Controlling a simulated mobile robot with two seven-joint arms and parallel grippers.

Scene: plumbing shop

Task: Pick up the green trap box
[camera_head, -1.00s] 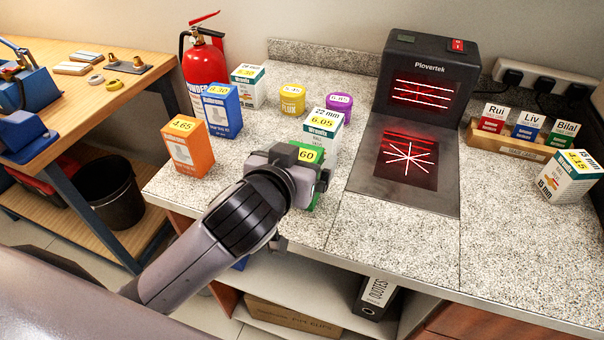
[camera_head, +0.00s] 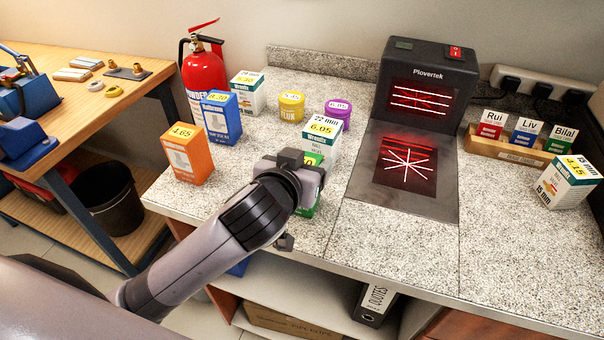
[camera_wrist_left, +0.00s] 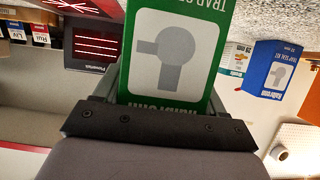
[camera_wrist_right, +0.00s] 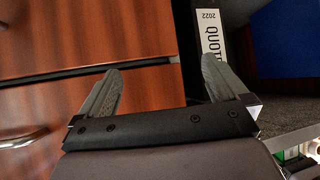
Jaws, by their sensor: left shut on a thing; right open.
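The green trap box (camera_head: 311,206) is at the counter's front, mostly hidden behind my left gripper (camera_head: 305,172) in the head view. In the left wrist view the box (camera_wrist_left: 178,50) stands large between the fingers, with its grey pipe picture facing the camera. My left gripper is shut on it. Whether the box touches the counter cannot be told. My right gripper (camera_wrist_right: 160,90) shows only in its own wrist view, open and empty, in front of wooden drawer fronts (camera_wrist_right: 70,40) below the counter.
A white 22 mm box (camera_head: 322,135) stands just behind the green box. Orange (camera_head: 188,155) and blue (camera_head: 220,120) boxes stand to the left. The scanner (camera_head: 428,80) with its dark plate (camera_head: 375,200) is to the right. The right front counter (camera_head: 500,240) is clear.

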